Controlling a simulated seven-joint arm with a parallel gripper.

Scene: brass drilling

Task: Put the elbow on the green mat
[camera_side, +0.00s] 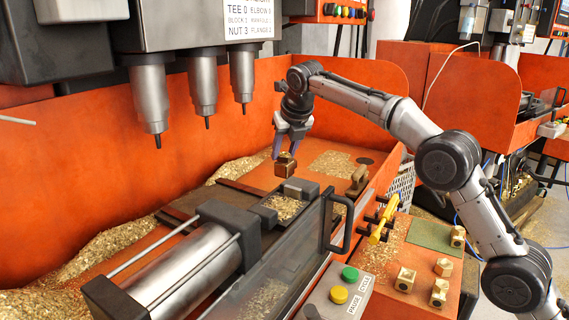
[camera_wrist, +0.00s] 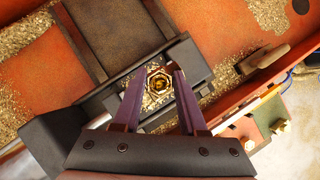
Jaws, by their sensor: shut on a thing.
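My gripper (camera_side: 285,152) is shut on a brass fitting (camera_side: 285,166) and holds it above the orange machine bed, just beyond the dark vise. In the wrist view the fitting (camera_wrist: 159,86) sits between the purple fingers (camera_wrist: 157,98), with a hexagonal opening facing the camera. I cannot tell for sure from its shape that it is the elbow. The green mat (camera_side: 426,234) lies on the orange shelf at the front right, well away from my gripper. A brass piece (camera_side: 457,236) stands at the mat's right edge.
Several brass pieces (camera_side: 404,280) stand on the shelf in front of the mat. A yellow-handled tool (camera_side: 380,225), a black handle (camera_side: 337,222) and a clear guard lie between bed and shelf. Drill spindles (camera_side: 203,90) hang at left. Brass chips (camera_side: 130,235) cover parts of the bed.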

